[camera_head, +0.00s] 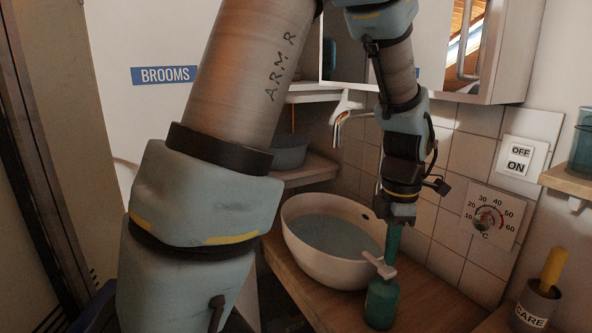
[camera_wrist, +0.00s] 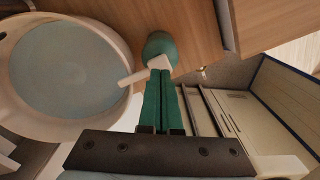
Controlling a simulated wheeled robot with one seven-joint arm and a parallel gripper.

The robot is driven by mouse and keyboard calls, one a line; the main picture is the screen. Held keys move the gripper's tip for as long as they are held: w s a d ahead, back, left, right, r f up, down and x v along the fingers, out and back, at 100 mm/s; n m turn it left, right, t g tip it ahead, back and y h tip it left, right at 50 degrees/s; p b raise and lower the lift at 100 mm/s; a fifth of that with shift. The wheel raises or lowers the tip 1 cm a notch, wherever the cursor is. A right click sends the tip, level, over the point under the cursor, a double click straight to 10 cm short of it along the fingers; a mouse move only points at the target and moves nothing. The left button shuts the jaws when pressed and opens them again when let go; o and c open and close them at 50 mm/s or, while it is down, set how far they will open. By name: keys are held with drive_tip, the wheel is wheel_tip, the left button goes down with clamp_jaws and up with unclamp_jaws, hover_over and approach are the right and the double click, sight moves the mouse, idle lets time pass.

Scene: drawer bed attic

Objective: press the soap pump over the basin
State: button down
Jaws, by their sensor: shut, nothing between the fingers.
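The soap pump is a green bottle (camera_head: 381,304) with a white pump head (camera_head: 386,270), upright on the wooden counter in front of the basin. The white basin (camera_head: 335,262) holds greyish-blue water, and the spout points toward its rim. In the wrist view the bottle (camera_wrist: 160,44) is partly hidden by the white head (camera_wrist: 157,64), whose spout reaches left to the basin rim (camera_wrist: 124,105). My gripper (camera_head: 391,254) points down with its green fingers shut and empty. In the wrist view its fingertips (camera_wrist: 161,74) are at the pump head; I cannot tell whether they touch it.
A tiled wall (camera_head: 470,150) with a switch plate (camera_head: 518,154) and a dial gauge (camera_head: 489,219) stands close behind and right of my gripper. A cup marked CARE (camera_head: 538,305) stands at the lower right. A mirrored cabinet (camera_head: 440,50) hangs above.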

drive_tip(key=shift+f, duration=0.25)
drive_tip(key=shift+f+b, duration=0.7)
drive_tip(key=shift+f, duration=0.45)
drive_tip(key=shift+r+p, duration=1.35)
drive_tip(key=shift+f, duration=0.15)
